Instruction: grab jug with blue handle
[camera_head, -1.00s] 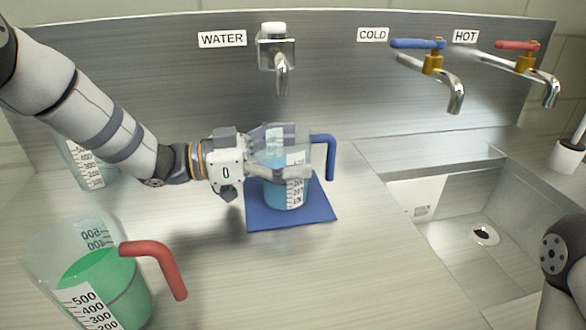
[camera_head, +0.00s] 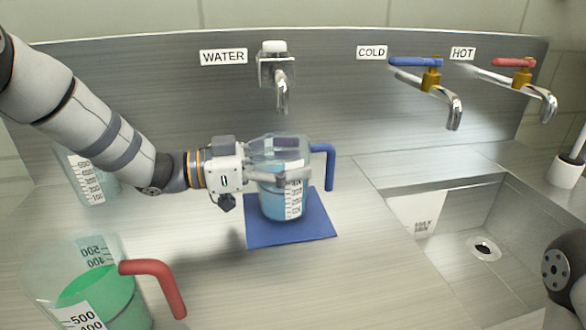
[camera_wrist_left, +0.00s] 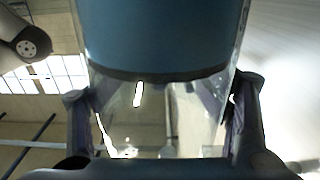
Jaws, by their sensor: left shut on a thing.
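The jug with the blue handle (camera_head: 322,165) is clear, holds blue liquid (camera_head: 272,203) and has a white measuring scale. It is upright over the blue mat (camera_head: 300,238); I cannot tell surely whether its base touches the mat. My left gripper (camera_head: 282,160) comes from the left and is shut around the jug's body, with the handle on the far side. In the left wrist view, the jug (camera_wrist_left: 165,35) fills the space between my two fingers (camera_wrist_left: 160,115). My right gripper is out of view; only part of my right arm shows at the right edge.
A jug with a red handle (camera_head: 158,280) and green liquid stands at front left. Another clear vessel (camera_head: 85,178) is behind my left arm. The WATER tap (camera_head: 279,80) is behind the mat. COLD (camera_head: 430,80) and HOT (camera_head: 520,78) taps and a sink (camera_head: 465,215) are right.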

